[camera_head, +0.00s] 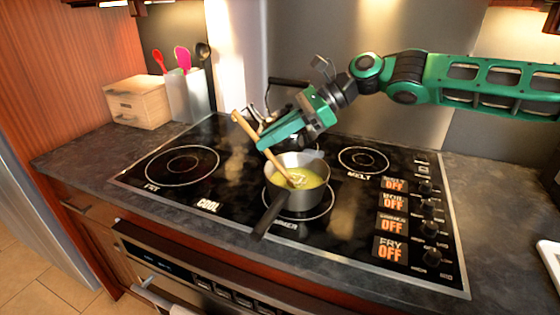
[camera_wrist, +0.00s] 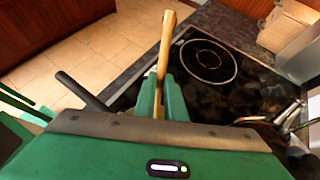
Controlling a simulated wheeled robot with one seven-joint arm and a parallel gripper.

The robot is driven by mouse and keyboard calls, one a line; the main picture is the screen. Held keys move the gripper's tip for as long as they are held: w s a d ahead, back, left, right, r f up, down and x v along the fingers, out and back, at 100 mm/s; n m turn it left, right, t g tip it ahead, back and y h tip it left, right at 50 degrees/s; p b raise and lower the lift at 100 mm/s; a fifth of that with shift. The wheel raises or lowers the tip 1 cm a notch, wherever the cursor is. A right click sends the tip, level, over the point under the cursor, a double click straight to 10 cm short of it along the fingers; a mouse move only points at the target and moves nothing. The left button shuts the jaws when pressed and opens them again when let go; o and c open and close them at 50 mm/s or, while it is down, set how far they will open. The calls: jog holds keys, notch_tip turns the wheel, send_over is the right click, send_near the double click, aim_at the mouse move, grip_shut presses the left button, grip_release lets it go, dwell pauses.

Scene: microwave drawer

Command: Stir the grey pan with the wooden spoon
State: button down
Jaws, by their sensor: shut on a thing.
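The grey pan (camera_head: 291,183) sits on the front middle burner of the black stovetop, with yellow liquid in it. Its dark handle (camera_head: 268,217) points toward the front left. My gripper (camera_head: 262,141) is above the back left of the pan, shut on the wooden spoon (camera_head: 248,127). The spoon is tilted, its upper end to the left and its lower end in the yellow liquid. In the wrist view the spoon (camera_wrist: 165,47) stands up between my green fingers (camera_wrist: 162,98), and the pan's handle (camera_wrist: 82,91) shows at the left. The pan's bowl is hidden there.
A kettle (camera_head: 275,125) stands behind my gripper. A wooden box (camera_head: 139,102) and a utensil holder (camera_head: 187,97) with several utensils stand at the back left. Control knobs (camera_head: 430,228) line the stove's right side. The left burner (camera_head: 182,166) and right back burner (camera_head: 363,160) are empty.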

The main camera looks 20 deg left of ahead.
aim_at(237, 111)
jog(key=shift+s+a+r, duration=0.3)
jog(key=shift+a+r, duration=0.45)
jog(key=shift+r, duration=0.55)
jog(key=shift+s+a+r, duration=0.35)
jog(key=shift+a+r, duration=0.45)
jog(key=shift+r, duration=0.5)
jog(key=shift+s+a+r, duration=0.3)
jog(key=shift+a+r, duration=0.45)
jog(key=shift+r, duration=0.55)
jog(key=shift+r, duration=2.5)
